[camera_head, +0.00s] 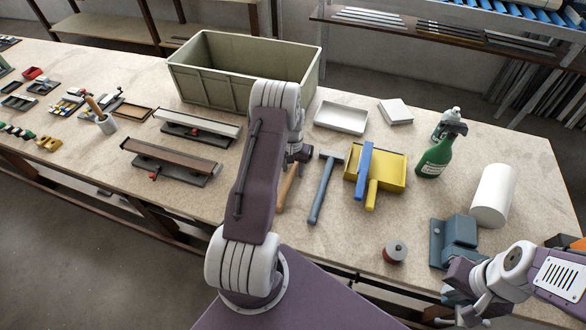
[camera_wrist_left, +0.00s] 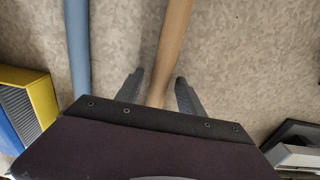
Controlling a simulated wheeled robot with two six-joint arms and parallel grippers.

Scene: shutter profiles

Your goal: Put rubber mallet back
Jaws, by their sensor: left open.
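A light wooden handle (camera_head: 288,188) shows on the bench beside my left arm in the head view. This looks like the rubber mallet's handle; its head is hidden behind my arm. In the left wrist view the wooden handle (camera_wrist_left: 173,45) runs down between the fingers of my left gripper (camera_wrist_left: 160,95). The fingers are open, one on each side, apart from the wood. A hammer with a blue-grey handle (camera_head: 322,190) lies just right of it. My right arm is at the lower right; its fingers are not clear.
A yellow dustpan (camera_head: 398,170) with a blue brush (camera_head: 364,165) lies right of the hammer. A large olive crate (camera_head: 215,92) stands behind. A green spray bottle (camera_head: 438,155), white roll (camera_head: 492,195) and blue-grey vise (camera_head: 453,242) are at right. Profiles on stands (camera_head: 168,160) lie left.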

